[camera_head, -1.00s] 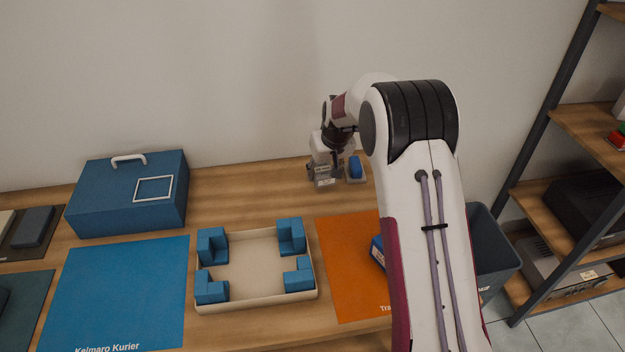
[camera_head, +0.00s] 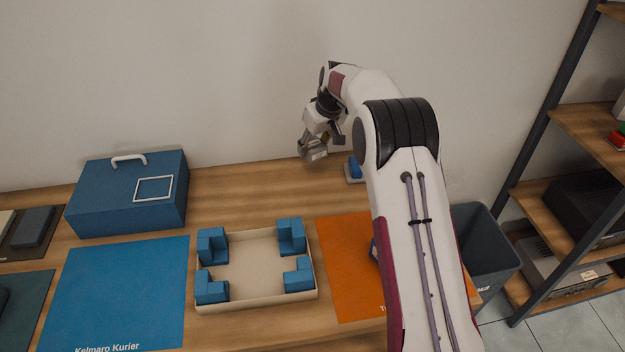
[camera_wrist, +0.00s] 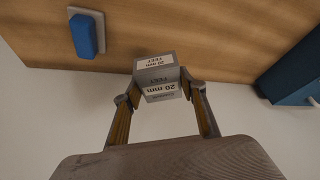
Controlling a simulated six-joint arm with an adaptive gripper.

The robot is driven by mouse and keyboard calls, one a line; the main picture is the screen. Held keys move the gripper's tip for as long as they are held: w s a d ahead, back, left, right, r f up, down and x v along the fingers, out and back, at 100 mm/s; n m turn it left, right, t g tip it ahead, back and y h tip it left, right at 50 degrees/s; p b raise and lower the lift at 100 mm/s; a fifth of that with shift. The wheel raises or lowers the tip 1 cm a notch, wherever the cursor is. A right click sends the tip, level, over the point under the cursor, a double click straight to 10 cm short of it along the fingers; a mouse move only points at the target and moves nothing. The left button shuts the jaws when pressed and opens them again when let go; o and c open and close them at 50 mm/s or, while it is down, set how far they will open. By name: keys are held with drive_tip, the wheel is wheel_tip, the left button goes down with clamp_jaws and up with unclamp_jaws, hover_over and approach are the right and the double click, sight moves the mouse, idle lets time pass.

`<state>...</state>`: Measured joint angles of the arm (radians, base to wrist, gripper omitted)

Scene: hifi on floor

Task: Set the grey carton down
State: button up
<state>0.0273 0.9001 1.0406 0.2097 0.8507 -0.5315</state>
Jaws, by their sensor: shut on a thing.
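The grey carton (camera_wrist: 158,75) is held between the two fingers of my gripper (camera_wrist: 160,95) in the wrist view. It carries white labels reading "20 mm FEET". In the head view my gripper (camera_head: 314,148) is shut on the grey carton (camera_head: 313,153) at the back of the wooden table, near the wall. The carton appears raised above the tabletop. Part of it is hidden by the fingers.
A blue item on a pale base (camera_head: 354,169) stands at the back, right of my gripper. An open cream tray (camera_head: 255,302) with blue corner blocks, a blue mat (camera_head: 120,295), an orange mat (camera_head: 345,260) and a blue box (camera_head: 90,205) lie on the table. Wood left of the gripper is clear.

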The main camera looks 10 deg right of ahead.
drive_tip(key=shift+f, duration=0.1)
hover_over(311, 178)
drive_tip(key=s, duration=0.1)
drive_tip(key=shift+s+d+f, duration=0.1)
drive_tip(key=shift+d+f, duration=0.05)
drive_tip(key=shift+f, duration=1.05)
drive_tip(key=shift+d+f, duration=0.15)
drive_tip(key=shift+f, duration=1.05)
drive_tip(key=shift+f, duration=2.5)
drive_tip(key=shift+f, duration=0.15)
drive_tip(key=o, duration=1.1)
drive_tip(key=shift+o, duration=0.2)
